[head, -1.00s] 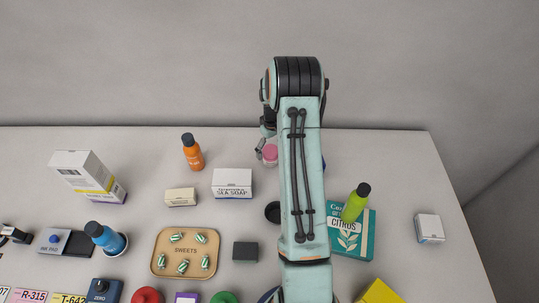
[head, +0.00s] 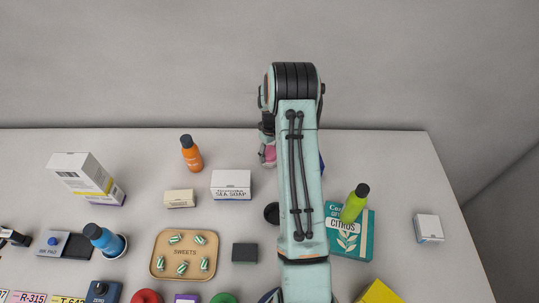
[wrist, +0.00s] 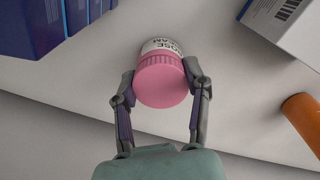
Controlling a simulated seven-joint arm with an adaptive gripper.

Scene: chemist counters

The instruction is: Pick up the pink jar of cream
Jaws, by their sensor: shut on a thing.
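The pink jar of cream (wrist: 161,80) has a ribbed pink lid and a white label reading "ROSE CREAM" in part. In the wrist view it sits between the two fingers of my gripper (wrist: 160,85), which is shut on it at the lid. In the head view the jar (head: 270,154) shows as a small pink patch beside my arm, near the back of the counter. My arm hides part of the jar and most of the gripper there. I cannot tell whether the jar touches the counter.
A white sea soap box (head: 231,186) and an orange bottle (head: 191,153) stand left of the jar. A blue box (wrist: 40,22) is close by in the wrist view. A green bottle (head: 355,203) is over a teal citrus box (head: 362,240) at right. Counter behind the jar is clear.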

